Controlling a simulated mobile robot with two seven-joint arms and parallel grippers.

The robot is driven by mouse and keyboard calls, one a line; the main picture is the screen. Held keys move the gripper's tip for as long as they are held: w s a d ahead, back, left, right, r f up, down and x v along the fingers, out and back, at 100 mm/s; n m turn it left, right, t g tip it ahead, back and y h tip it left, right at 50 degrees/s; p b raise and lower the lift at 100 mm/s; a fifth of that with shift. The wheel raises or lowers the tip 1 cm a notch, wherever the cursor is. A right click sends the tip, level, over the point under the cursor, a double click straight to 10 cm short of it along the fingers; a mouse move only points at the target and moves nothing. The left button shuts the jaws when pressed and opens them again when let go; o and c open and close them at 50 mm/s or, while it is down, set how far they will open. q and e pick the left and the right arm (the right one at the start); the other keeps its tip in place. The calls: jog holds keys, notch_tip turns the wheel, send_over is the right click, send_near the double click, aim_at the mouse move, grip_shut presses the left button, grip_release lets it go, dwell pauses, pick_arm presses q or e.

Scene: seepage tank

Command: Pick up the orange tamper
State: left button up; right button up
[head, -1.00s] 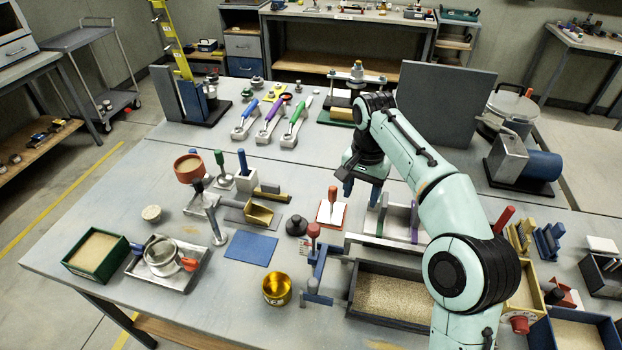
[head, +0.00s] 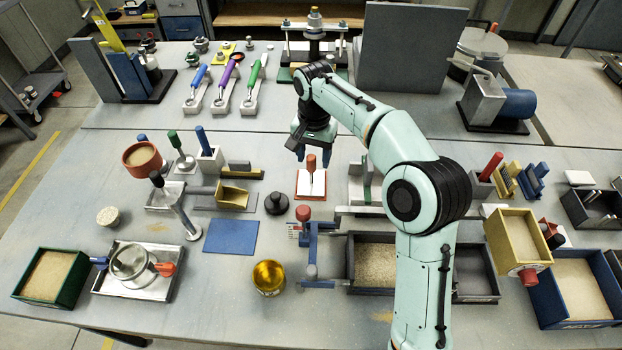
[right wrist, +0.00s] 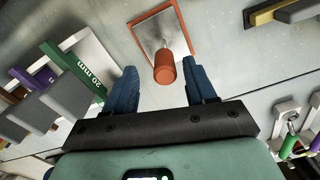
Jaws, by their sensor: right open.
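The orange tamper (head: 311,166) stands upright on a white square plate with an orange-red edge, near the middle of the bench. Its handle points up. In the right wrist view the tamper (right wrist: 165,67) shows between and beyond the blue fingertips. My right gripper (head: 314,152) is open and empty, just behind and above the tamper in the head view, with its fingers pointing down. In the right wrist view the right gripper (right wrist: 160,82) has clear space on both sides of the handle. My left gripper is not in view.
A dark round knobbed weight (head: 276,204) stands to the tamper's left. A blue stand with a red knob (head: 304,213) is in front. A grey rack (head: 364,185) stands close on the right. A blue mat (head: 231,236) lies bare at front left.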

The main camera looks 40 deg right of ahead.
aim_at(311, 168)
jog(key=f, duration=0.2)
jog(key=f+b, duration=0.1)
jog(key=f, duration=0.2)
jog(key=shift+w+a+f, duration=0.1)
jog(key=shift+w+a, duration=0.05)
jog(key=shift+w, duration=0.05)
grip_shut()
notch_tip(311, 168, up, 10)
jog(key=shift+r+p, duration=0.1)
jog(key=shift+p, duration=1.15)
